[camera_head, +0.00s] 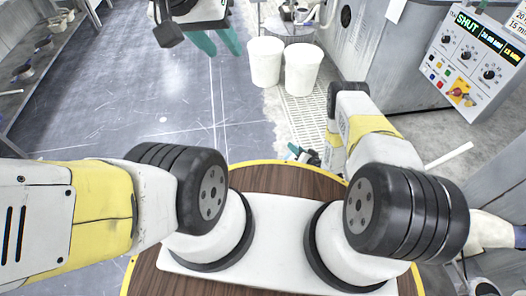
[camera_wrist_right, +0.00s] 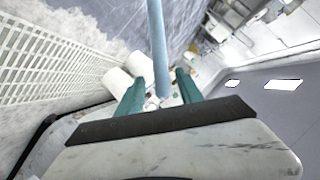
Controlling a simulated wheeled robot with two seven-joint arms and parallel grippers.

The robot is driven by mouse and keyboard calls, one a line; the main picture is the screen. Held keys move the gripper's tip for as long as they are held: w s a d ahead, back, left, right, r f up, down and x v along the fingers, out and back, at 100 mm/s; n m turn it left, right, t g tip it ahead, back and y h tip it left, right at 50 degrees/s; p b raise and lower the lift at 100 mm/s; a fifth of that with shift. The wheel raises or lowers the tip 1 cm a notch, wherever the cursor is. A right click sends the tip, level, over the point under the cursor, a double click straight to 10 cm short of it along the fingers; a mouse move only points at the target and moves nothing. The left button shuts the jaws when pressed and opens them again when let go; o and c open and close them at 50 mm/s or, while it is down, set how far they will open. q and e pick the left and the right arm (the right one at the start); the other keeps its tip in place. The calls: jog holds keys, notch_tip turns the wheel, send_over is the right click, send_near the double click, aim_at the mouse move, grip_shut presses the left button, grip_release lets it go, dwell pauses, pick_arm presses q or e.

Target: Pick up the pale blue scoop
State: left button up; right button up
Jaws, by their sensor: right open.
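A pale blue rod (camera_wrist_right: 157,45), which looks like the handle of the scoop, runs down from the top of the right wrist view to between the teal fingers of my right gripper (camera_wrist_right: 158,82). Those fingers are apart; I cannot tell whether either touches the rod. The scoop's bowl is not clear. In the head view my right gripper (camera_head: 303,154) is small and partly hidden by my right arm, and I cannot make out the scoop there. My left gripper (camera_head: 222,50) is at the top of the head view, its two teal fingers apart with nothing seen between them.
Two white buckets (camera_head: 265,62) (camera_head: 303,69) stand beyond my right gripper, near a pale grating (camera_head: 310,108). A control panel reading SHUT (camera_head: 470,55) is at the right. A shelf with dark cups (camera_head: 30,65) lines the left. The grey floor (camera_head: 130,90) between is clear.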

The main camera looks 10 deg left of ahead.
jog(key=s+a+f+y, duration=0.2)
jog(key=s+f, duration=0.3)
jog(key=s, duration=0.2)
jog(key=x, duration=0.8)
jog(key=shift+r, duration=0.25)
jog(key=shift+w+d, duration=0.1)
grip_shut()
dwell(0.6)
